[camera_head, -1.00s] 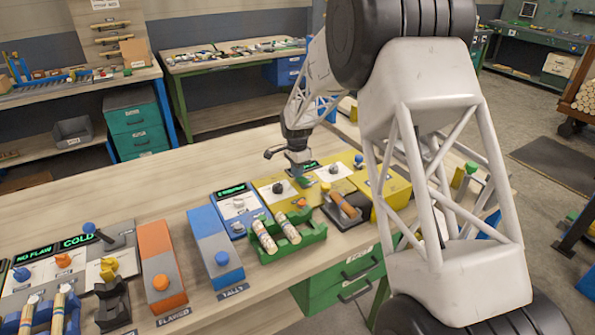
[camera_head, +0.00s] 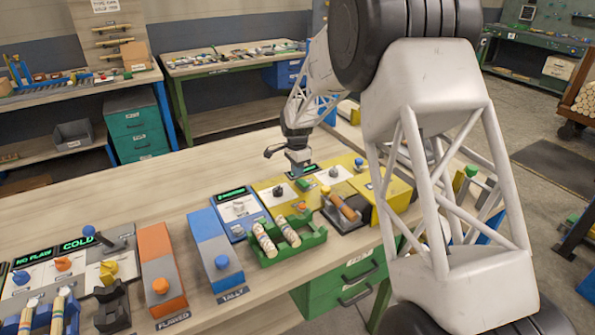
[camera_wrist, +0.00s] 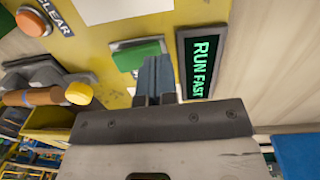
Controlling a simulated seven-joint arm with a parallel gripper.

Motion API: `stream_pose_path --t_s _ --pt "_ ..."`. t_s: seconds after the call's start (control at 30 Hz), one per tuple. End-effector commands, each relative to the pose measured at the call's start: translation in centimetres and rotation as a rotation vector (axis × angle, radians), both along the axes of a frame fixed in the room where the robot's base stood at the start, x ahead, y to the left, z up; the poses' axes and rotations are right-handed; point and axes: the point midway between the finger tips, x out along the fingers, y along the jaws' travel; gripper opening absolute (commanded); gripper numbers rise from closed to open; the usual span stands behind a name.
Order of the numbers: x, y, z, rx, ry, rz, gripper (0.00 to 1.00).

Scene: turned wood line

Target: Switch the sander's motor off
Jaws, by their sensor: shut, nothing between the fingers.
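The yellow control panel (camera_head: 268,186) lies under my gripper on the bench. In the wrist view its black display (camera_wrist: 195,62) reads RUN FAST in green letters. My gripper (camera_wrist: 157,72) is shut and empty. Its fingertips appear just over the edge of the green switch, between it and the display. I cannot tell whether they touch it. An orange button (camera_wrist: 32,22) marked CLEAR sits at the panel's upper left in the wrist view.
A brown turned piece (camera_wrist: 40,97) with a yellow end lies in a dark holder next to the panel. A green rack (camera_head: 270,254) holding pale sticks, a blue TALLY box (camera_head: 208,235) and an orange FLAWED box (camera_head: 158,245) stand to the left. The bench behind is clear.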

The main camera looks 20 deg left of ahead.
Motion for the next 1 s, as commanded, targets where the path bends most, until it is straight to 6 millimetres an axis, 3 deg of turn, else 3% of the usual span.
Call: stream_pose_path --t_s 0.27,1.0 --pt "0.2 0.2 1.7 0.001 -0.002 0.000 0.00" --pt "1.6 1.6 12.5 0.001 -0.001 0.000 0.00"
